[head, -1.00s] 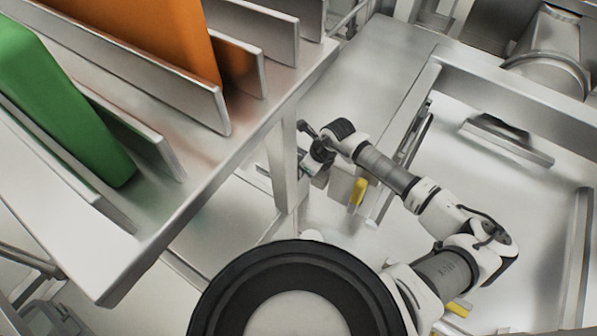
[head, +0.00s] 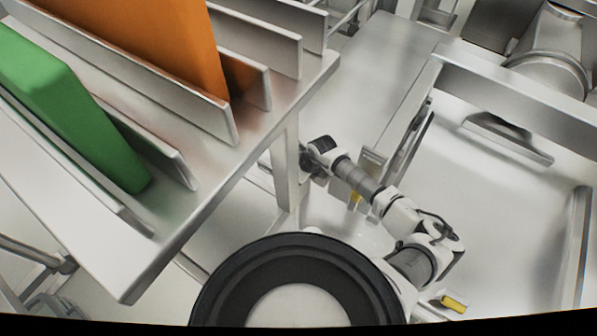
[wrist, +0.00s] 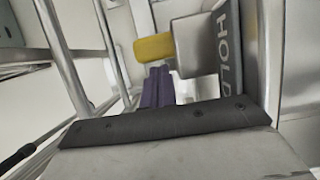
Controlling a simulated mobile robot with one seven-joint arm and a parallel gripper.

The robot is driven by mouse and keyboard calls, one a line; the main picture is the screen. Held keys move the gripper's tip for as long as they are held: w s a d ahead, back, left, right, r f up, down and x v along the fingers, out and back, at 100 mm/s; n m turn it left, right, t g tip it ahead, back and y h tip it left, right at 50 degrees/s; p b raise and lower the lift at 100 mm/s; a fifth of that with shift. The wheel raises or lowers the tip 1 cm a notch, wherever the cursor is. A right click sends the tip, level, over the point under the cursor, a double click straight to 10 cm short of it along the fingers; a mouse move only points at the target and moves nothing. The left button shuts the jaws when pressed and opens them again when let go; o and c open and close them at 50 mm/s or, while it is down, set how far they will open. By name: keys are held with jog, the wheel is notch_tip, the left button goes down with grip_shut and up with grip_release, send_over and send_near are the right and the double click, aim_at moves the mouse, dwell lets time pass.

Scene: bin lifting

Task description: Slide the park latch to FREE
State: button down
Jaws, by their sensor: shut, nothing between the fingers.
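The yellow latch handle (wrist: 155,47) is in the upper middle of the wrist view, joined to a grey block (wrist: 193,44) on its right. A plate lettered HOLD (wrist: 229,45) stands right of the block; no FREE lettering shows. My gripper (wrist: 158,72) is shut and empty, its dark fingers just below the yellow handle in the picture. I cannot tell whether they touch it.
A metal rack (head: 215,200) at the left holds an orange panel (head: 165,35) and a green panel (head: 75,110) between dividers. Its leg (head: 287,170) stands close left of my wrist. A metal frame (head: 520,85) is at the right. Another yellow piece (head: 453,303) shows near my arm's base.

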jog(key=w+a, duration=0.2)
jog(key=a, duration=0.1)
jog(key=w+a, duration=0.1)
jog(key=shift+w+a+r+b, duration=0.1)
jog(key=shift+a+b, duration=0.25)
jog(key=shift+b, duration=0.05)
jog(key=shift+r, duration=0.1)
